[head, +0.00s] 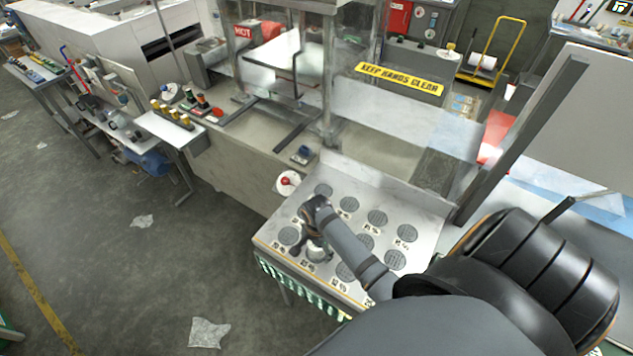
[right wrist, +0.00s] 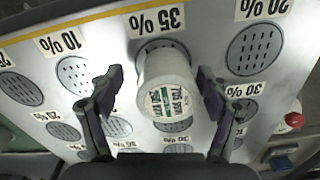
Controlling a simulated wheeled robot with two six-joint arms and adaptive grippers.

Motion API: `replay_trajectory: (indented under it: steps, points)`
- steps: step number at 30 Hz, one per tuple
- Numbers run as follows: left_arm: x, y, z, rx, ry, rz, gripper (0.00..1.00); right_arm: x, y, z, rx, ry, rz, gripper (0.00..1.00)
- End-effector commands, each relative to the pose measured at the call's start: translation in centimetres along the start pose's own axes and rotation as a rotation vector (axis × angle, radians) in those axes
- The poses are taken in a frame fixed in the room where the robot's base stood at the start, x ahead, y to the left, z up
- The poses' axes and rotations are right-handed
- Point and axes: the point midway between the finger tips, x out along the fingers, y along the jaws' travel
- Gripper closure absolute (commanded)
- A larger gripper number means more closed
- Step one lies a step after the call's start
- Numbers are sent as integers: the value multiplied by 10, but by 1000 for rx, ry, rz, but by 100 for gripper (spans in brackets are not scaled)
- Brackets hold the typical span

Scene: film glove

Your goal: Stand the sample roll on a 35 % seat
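The sample roll (right wrist: 165,85) is a white cylinder with a printed label on its top face. It stands upright over a round seat beside a "35 %" label (right wrist: 157,22) in the right wrist view; the seat's dark rim (right wrist: 160,45) shows behind its base. In the head view the roll (head: 316,252) is at the front row of the seat table (head: 268,241), partly hidden by my gripper. My right gripper (right wrist: 160,82) is open, with one finger on each side of the roll. The left finger is clear of it; the right finger is very close. My left gripper is not in view.
Other perforated seats surround the roll, including one by a "10 %" label (right wrist: 72,72) and one by a "20 %" label (right wrist: 255,48). A red button (head: 288,182) stands by the table's back left corner. A machine with a yellow warning strip (head: 400,79) stands behind.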

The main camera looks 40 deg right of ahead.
Motion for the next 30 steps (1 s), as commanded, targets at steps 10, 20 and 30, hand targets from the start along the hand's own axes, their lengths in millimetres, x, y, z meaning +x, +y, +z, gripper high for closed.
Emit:
replay_trajectory:
  steps: [10, 20, 30]
  points:
    - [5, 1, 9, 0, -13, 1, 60, -15, -2, -1, 0, 2, -6, 22]
    - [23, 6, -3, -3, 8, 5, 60, -91, -2, -1, -1, 3, -6, 22]
    - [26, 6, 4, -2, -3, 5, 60, -121, 0, 0, 0, 1, -1, 22]
